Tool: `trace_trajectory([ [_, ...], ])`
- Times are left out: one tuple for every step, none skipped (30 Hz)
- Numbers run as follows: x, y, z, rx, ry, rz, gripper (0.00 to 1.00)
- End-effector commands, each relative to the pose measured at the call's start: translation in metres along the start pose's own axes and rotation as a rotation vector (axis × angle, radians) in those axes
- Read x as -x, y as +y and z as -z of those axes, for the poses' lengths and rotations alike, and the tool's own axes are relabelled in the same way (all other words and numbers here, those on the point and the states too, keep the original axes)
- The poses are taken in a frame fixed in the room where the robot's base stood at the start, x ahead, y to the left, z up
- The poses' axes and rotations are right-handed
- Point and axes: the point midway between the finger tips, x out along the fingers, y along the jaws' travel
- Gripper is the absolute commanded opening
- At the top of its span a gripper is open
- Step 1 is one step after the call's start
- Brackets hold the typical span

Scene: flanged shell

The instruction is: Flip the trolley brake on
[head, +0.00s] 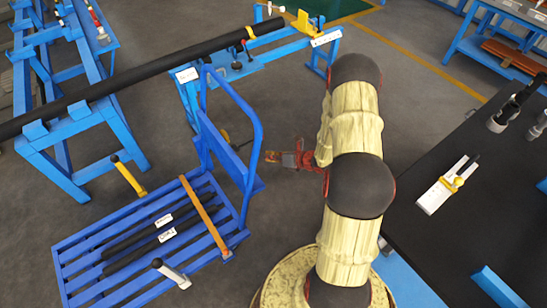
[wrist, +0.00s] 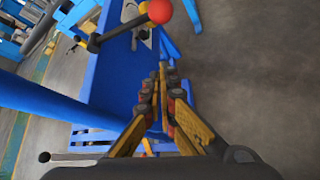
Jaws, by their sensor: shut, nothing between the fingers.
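The blue trolley (head: 225,244) stands left of my arm in the head view, with a slatted deck and a tall push frame. In the wrist view a dark lever (wrist: 120,28) with a red ball knob (wrist: 160,11) sits on a blue panel (wrist: 112,82); I cannot tell for certain that it is the brake. My gripper (head: 274,151) is just right of the push frame in the head view. In the wrist view my gripper (wrist: 160,88) is shut and empty, its fingertips apart from the red knob, which is higher in the picture.
Dark bars (head: 150,238) lie on the trolley deck under an orange strap (head: 205,217). A yellow handle (head: 128,176) and a white handle (head: 171,272) stand at the trolley's edges. A long black pipe (head: 160,75) rests on blue stands behind. A black-topped bench (head: 465,215) is at right.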

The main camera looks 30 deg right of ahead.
Motion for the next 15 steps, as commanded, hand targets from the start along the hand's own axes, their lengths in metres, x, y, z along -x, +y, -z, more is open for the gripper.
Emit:
trace_trajectory([
  [-0.014, 0.0, 0.004, 0.002, 0.003, -0.004, 0.0],
  [-0.019, 0.0, 0.004, 0.002, 0.003, -0.003, 0.0],
  [-0.028, -0.001, 0.003, 0.002, 0.002, -0.003, 0.0],
  [-0.034, 0.0, 0.003, 0.003, 0.002, -0.004, 0.0],
  [-0.039, 0.0, 0.003, 0.003, 0.002, -0.003, 0.0],
  [-0.047, 0.0, 0.003, 0.003, 0.002, -0.003, 0.0],
  [-0.052, 0.0, 0.003, 0.002, 0.002, -0.003, 0.0],
  [-0.058, 0.0, 0.004, 0.002, 0.002, -0.003, 0.0],
  [-0.056, -0.001, -0.005, 0.003, -0.003, 0.0, 0.0],
  [-0.053, -0.001, -0.011, 0.003, -0.004, 0.001, 0.0],
  [-0.051, -0.001, -0.015, 0.003, -0.003, 0.001, 0.0],
  [-0.049, -0.001, -0.02, 0.003, -0.003, 0.0, 0.0],
  [-0.047, -0.001, -0.024, 0.003, -0.003, 0.0, 0.0],
  [-0.046, 0.0, -0.026, 0.002, -0.002, 0.0, 0.0],
  [-0.045, 0.0, -0.029, 0.001, -0.001, -0.001, 0.0],
])
